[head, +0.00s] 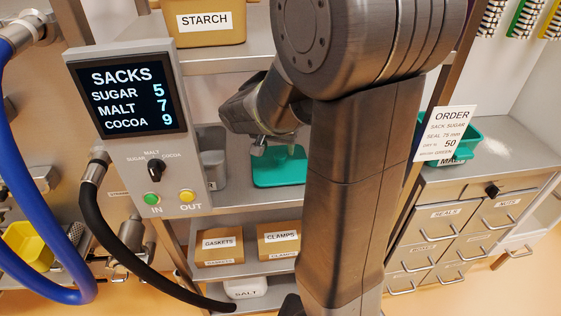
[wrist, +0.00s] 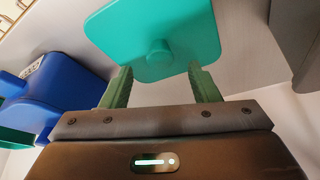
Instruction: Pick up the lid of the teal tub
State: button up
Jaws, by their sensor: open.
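The teal lid (head: 280,172) is a flat rounded square on the metal shelf in the head view. The wrist view shows the lid (wrist: 115,38) with a round knob (wrist: 158,52) in its middle. My gripper (head: 274,146) is just above the lid. In the wrist view my gripper (wrist: 160,72) is open, with its two green fingers apart, one to each side of the knob's line. The knob looks untouched. A teal tub (head: 465,136) with a label stands on the counter at right, partly behind the order card.
A grey bin (head: 212,165) stands left of the lid. The display panel (head: 130,100) is further left. The wrist view shows a blue container (wrist: 65,85) at left and a grey object (wrist: 291,30) at upper right. A starch tub (head: 205,22) is on the shelf above.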

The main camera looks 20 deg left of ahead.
aim_at(280, 154)
jog(key=shift+w, duration=0.25)
jog(key=shift+x, duration=2.55)
jog(key=c, duration=1)
jog(key=shift+r, duration=0.15)
